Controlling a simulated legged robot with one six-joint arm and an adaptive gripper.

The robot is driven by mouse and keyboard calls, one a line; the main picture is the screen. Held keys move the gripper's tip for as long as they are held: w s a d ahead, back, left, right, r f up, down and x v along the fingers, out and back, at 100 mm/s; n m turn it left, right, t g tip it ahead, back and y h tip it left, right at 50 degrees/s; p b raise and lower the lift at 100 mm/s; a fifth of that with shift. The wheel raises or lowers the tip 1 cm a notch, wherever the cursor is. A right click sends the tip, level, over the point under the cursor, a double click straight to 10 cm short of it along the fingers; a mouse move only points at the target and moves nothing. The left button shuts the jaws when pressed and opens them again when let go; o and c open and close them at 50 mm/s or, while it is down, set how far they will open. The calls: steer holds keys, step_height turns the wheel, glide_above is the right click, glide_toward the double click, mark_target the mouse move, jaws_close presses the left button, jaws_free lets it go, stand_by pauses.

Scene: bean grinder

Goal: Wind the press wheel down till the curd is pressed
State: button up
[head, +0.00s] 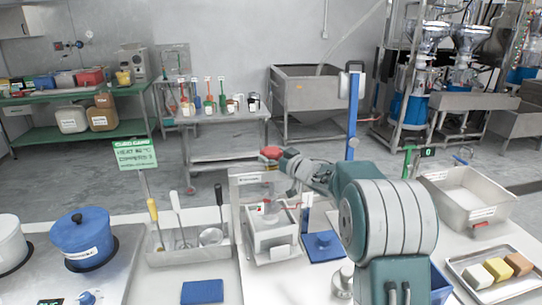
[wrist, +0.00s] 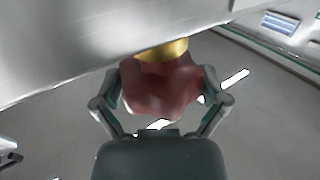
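The red press wheel (head: 270,153) sits on top of the white-framed press (head: 249,184). The wrist view shows the lobed red wheel (wrist: 158,88) up close, with a brass collar (wrist: 162,50) beside it. My gripper (head: 282,158) reaches the wheel from the right. In the wrist view, my gripper (wrist: 160,92) has one finger on each side of the wheel, both appearing to touch it. Below the wheel stands a white square box (head: 270,240) with a small red marker at its top. The curd inside cannot be made out.
A utensil bin (head: 188,249) stands left of the press, behind a blue cloth (head: 202,291). A blue upright post (head: 353,115) rises behind my arm. A steel basin (head: 468,195) and a tray of blocks (head: 495,293) are at the right.

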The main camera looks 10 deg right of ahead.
stand_by(0.3)
steer(key=v, duration=1.2)
steer(key=shift+f, duration=0.15)
